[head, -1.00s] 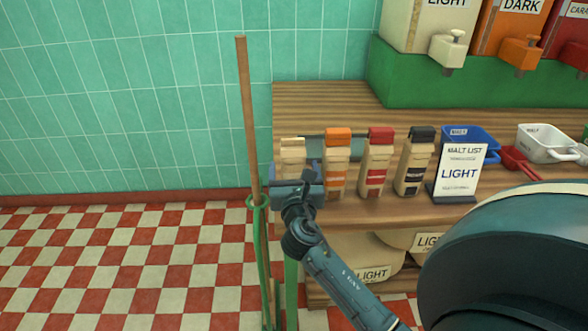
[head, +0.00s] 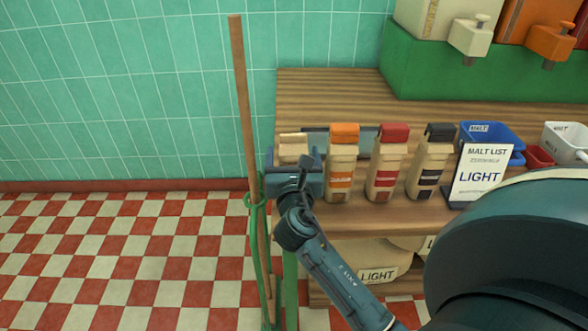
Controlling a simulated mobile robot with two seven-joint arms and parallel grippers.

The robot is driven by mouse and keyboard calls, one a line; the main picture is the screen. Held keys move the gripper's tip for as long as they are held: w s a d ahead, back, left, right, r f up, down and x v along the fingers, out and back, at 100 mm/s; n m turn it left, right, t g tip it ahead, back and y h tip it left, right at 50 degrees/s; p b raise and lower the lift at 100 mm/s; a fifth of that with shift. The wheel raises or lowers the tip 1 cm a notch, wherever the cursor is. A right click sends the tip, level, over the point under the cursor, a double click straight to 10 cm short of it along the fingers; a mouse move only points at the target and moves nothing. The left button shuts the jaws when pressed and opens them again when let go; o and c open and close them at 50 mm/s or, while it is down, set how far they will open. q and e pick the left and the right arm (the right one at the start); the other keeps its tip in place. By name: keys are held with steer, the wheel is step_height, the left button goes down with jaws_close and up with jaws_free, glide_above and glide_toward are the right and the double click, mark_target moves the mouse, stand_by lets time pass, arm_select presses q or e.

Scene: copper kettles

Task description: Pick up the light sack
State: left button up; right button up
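A small sack with a pale cream top (head: 293,141) stands at the left end of the wooden counter, left of similar sacks with orange, red and black bands. No label is readable on it; its lower part is hidden behind my gripper. My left gripper (head: 296,178) is right in front of it, seen from behind. Its fingertips are hidden, so I cannot tell whether it is open or touching the sack. A sign (head: 479,174) on the counter reads "MALT LIST" and "LIGHT". A larger sack (head: 378,275) labelled "LIGHT" sits under the counter. My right gripper is not in view.
The orange sack (head: 342,164) stands close on the right, then the red (head: 386,164) and black (head: 431,162) ones. A wooden pole (head: 242,105) and a green hose (head: 253,225) are just left of my gripper. The checkered floor (head: 120,255) at left is clear.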

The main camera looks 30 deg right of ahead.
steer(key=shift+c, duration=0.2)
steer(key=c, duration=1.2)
